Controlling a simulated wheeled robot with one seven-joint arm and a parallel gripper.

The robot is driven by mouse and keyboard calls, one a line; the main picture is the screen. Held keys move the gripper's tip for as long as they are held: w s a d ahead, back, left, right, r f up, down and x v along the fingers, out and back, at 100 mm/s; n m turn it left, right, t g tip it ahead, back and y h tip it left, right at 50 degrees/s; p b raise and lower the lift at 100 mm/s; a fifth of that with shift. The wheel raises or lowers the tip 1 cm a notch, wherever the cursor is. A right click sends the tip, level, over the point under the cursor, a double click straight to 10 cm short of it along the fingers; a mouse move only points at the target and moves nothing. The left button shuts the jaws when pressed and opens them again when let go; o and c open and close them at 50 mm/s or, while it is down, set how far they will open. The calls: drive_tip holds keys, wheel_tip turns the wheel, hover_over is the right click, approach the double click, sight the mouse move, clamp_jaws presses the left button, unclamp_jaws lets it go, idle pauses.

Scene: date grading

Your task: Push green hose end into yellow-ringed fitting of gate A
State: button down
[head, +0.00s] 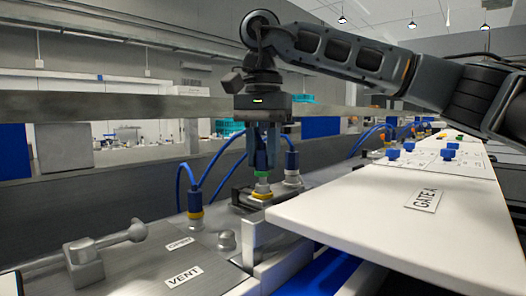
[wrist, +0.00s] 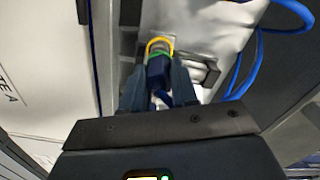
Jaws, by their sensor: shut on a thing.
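My gripper (head: 262,160) points down, shut on the blue hose end with a green band (head: 261,174). The hose end is upright, directly above the yellow-ringed fitting (head: 262,190) beside the white GATE A board. In the wrist view, the blue hose end (wrist: 158,72) sits between my gripper's fingers (wrist: 157,85). Its green band is right against the yellow ring (wrist: 159,42), apparently lined up with it. I cannot tell how deep the hose end sits in the fitting.
Another blue hose plug (head: 195,202) stands on a yellow-ringed fitting at left, and one (head: 292,162) stands close to the right of my gripper. The white GATE A board (head: 385,205) lies at right. A lever handle (head: 110,242) and VENT plate (head: 184,276) are at front left.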

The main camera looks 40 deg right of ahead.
drive_tip(key=shift+f+b, duration=0.35)
drive_tip(key=shift+f, duration=0.35)
idle(0.4)
drive_tip(key=c, duration=1.5)
unclamp_jaws()
drive_tip(key=shift+c, duration=0.2)
drive_tip(key=o, duration=0.8)
drive_tip(key=shift+c, duration=0.2)
drive_tip(key=shift+o, duration=0.3)
drive_tip(key=shift+o, duration=1.3)
drive_tip(key=shift+r, duration=0.1)
